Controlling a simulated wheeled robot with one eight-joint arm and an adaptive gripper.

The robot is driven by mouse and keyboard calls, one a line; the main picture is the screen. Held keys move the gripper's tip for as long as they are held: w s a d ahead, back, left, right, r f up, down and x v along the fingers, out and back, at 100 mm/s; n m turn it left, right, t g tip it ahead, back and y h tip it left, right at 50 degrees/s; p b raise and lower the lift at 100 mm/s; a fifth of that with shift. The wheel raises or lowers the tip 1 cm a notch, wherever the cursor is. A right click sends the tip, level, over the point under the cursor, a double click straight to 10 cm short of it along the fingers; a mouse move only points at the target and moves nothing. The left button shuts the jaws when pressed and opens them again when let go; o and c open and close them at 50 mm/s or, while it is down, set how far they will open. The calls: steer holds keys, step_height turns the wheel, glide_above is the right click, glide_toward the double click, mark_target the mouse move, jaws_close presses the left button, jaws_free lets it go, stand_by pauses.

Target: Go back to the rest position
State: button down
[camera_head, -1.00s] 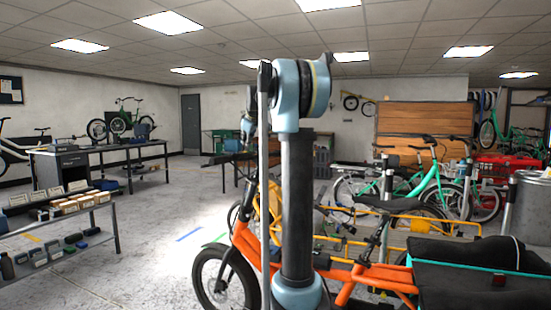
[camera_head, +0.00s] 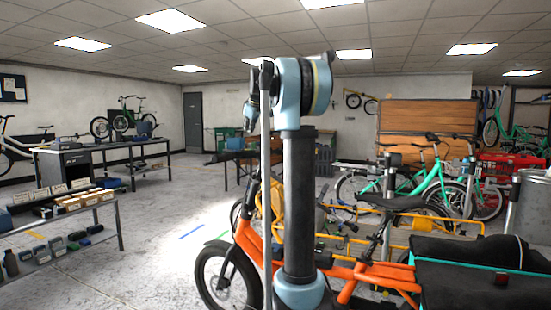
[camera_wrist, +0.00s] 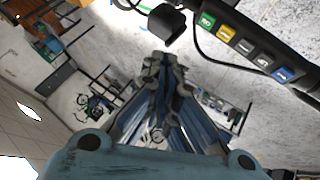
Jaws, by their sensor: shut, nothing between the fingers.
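My gripper (camera_wrist: 165,62) shows in the wrist view with its fingers together and nothing between them. In the head view my arm stands upright in the middle, folded at the top, and part of the wrist end hangs at its left side. The gripper's fingertips are hard to make out there. An orange cargo bike (camera_head: 247,240) stands right behind and beside the arm, partly hidden by it. Its black and teal cargo box (camera_head: 470,275) is at the lower right.
A black bar with coloured labels (camera_wrist: 240,40) crosses the wrist view's upper right, near the fingers. A shelf with small boxes (camera_head: 75,203) stands at left, a workbench (camera_head: 110,148) behind it. Green bikes (camera_head: 440,180) stand at right. Open floor (camera_head: 150,250) lies left of the orange bike.

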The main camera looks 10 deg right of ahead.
steer(key=s+f+m+g, duration=0.2)
steer(key=s+f+m, duration=0.1)
steer(key=s+f, duration=1.1)
steer(key=s+f+m+g, duration=0.2)
steer(key=s+f, duration=1.3)
steer(key=s, duration=0.8)
steer(key=s+f+m+g+h, duration=0.1)
steer(key=s+f+m, duration=0.3)
steer(key=s+f, duration=1.1)
steer(key=s+g, duration=0.1)
steer(key=s, duration=0.3)
steer(key=shift+s+d+f+m+g, duration=0.15)
steer(key=shift+s+d+m+g, duration=0.15)
steer(key=shift+m, duration=0.1)
steer(key=shift+w, duration=0.15)
steer(key=shift+w+f, duration=0.2)
steer(key=shift+w, duration=0.15)
